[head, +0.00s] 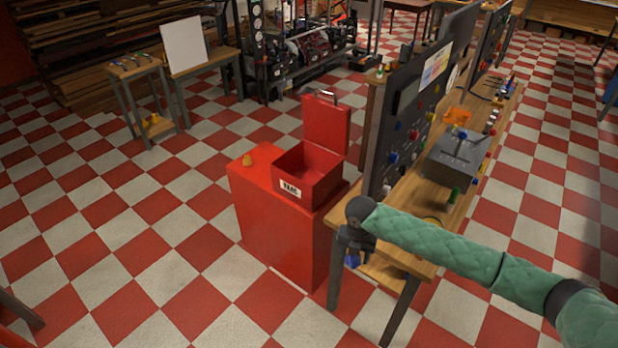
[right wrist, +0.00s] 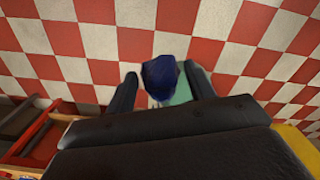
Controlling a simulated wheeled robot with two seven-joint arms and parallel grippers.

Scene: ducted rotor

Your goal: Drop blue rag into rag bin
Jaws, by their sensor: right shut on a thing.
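The rag bin (head: 307,186) is a red open-topped box with a white label, its lid raised at the back, standing on a red cabinet in the head view. My right gripper (head: 352,249) points down beside the near end of the wooden workbench, to the right of the bin and apart from it. It is shut on the blue rag (head: 352,262), a small bunched cloth hanging below the fingers. In the right wrist view the rag (right wrist: 160,76) shows between the two dark fingers. My left gripper is out of view.
The workbench (head: 394,215) carries a dark upright panel (head: 408,110) and a grey box (head: 455,158). The checkered floor left of the cabinet is clear.

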